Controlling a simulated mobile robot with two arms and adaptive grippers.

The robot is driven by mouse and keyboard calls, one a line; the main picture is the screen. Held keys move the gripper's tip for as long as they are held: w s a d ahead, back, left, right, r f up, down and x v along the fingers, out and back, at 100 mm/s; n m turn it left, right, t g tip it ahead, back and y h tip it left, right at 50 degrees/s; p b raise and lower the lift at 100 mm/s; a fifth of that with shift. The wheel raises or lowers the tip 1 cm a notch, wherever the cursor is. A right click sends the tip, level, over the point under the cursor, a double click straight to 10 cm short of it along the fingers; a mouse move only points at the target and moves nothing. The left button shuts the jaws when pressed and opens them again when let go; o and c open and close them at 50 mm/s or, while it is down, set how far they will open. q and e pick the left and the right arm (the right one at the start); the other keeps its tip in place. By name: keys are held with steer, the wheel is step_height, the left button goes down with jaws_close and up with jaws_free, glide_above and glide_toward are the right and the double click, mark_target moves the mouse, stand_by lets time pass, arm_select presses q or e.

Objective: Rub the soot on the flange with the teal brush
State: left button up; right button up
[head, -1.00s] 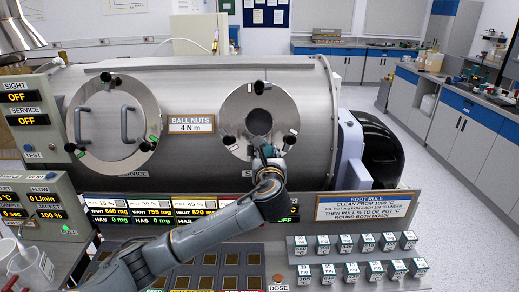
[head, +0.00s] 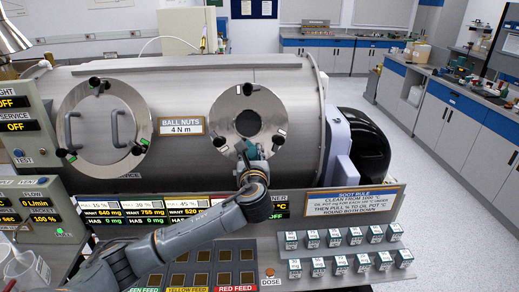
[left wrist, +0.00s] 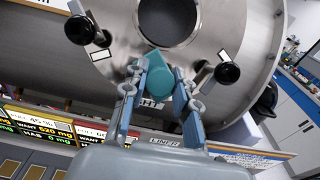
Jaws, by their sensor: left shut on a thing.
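The flange (head: 234,109) is a round metal plate with a dark central opening, on the right part of the steel chamber. It also shows in the left wrist view (left wrist: 205,38), with black knobs on its rim. I cannot make out a separate soot patch. My left gripper (head: 251,153) is at the flange's lower edge. In the left wrist view it is shut on the teal brush (left wrist: 161,72), whose visible part lies just below the opening, between two knobs. I cannot tell whether the brush touches the flange. My right gripper is not in view.
A second round plate (head: 91,104) with two handles is at the left of the chamber (head: 200,80). Below are display panels and a sloped console with several small labelled boxes (head: 291,240).

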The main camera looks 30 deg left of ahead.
arm_select(q)
steer(key=shift+s+a+p, duration=0.3)
steer(key=shift+s+a, duration=0.1)
steer(key=shift+a, duration=0.25)
steer(key=shift+s+a+p, duration=0.35)
steer(key=shift+s+a, duration=0.05)
steer(key=shift+a, duration=0.3)
steer(key=shift+s+a+p, duration=0.3)
steer(key=shift+s+a, duration=0.1)
steer(key=shift+a, duration=0.25)
steer(key=shift+d, duration=0.1)
steer(key=shift+s+d+r+p, duration=0.3)
steer(key=shift+s+d+r, duration=0.15)
steer(key=shift+s, duration=0.25)
steer(key=shift+s+d+r+p, duration=0.3)
steer(key=shift+s+d+r, duration=0.15)
steer(key=shift+s, duration=0.3)
steer(key=shift+s+d+r+p, duration=0.3)
steer(key=shift+s+d+r, duration=0.15)
steer(key=shift+s, duration=0.25)
steer(key=shift+s+d, duration=0.1)
